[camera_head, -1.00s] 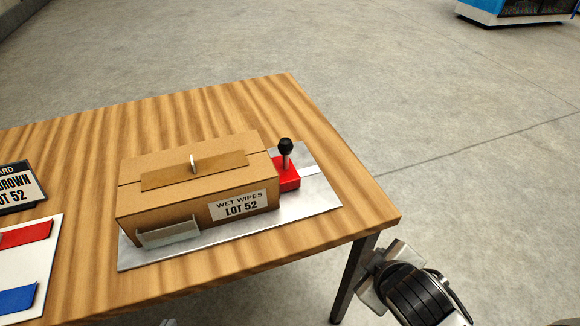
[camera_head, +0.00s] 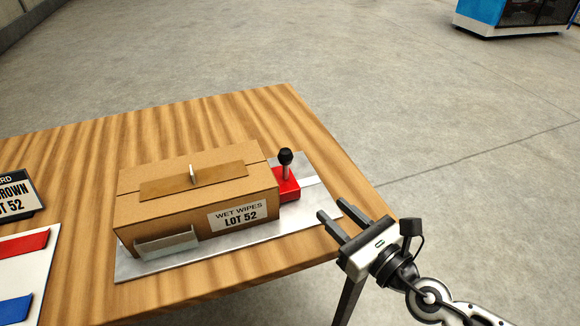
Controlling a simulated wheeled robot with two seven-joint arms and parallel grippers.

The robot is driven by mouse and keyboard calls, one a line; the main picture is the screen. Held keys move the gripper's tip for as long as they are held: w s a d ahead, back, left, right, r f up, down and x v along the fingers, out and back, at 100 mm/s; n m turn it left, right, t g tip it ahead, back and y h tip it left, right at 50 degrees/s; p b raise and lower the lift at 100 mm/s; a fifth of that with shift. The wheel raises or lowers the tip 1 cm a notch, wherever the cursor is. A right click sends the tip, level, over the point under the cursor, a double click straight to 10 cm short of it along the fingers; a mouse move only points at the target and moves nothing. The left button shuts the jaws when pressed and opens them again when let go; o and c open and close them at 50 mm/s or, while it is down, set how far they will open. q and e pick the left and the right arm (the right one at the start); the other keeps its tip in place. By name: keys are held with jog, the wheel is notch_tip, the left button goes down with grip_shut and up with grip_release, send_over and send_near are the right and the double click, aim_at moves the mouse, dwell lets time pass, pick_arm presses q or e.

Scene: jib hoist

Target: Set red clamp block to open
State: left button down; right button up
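The red clamp block (camera_head: 289,190) sits on the metal plate (camera_head: 160,268) against the right end of a cardboard box (camera_head: 190,210). A lever with a black ball knob (camera_head: 285,156) stands upright on the block. The box is labelled "WET WIPES LOT 52". My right gripper (camera_head: 330,222) is open and empty by the table's right front edge. Its two fingers point up and left, to the lower right of the clamp block and apart from it. My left gripper is not in view.
The wooden table (camera_head: 90,150) carries the plate. At its left lie a dark sign (camera_head: 18,195) and a white board (camera_head: 25,262) with red and blue strips. A metal stop (camera_head: 166,245) stands at the box's front left. Table behind the box is clear.

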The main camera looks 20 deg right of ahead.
aim_at(287, 166)
jog(key=p+x, duration=0.3)
jog(key=x, duration=1.2)
jog(key=shift+a+r, duration=0.1)
grip_shut()
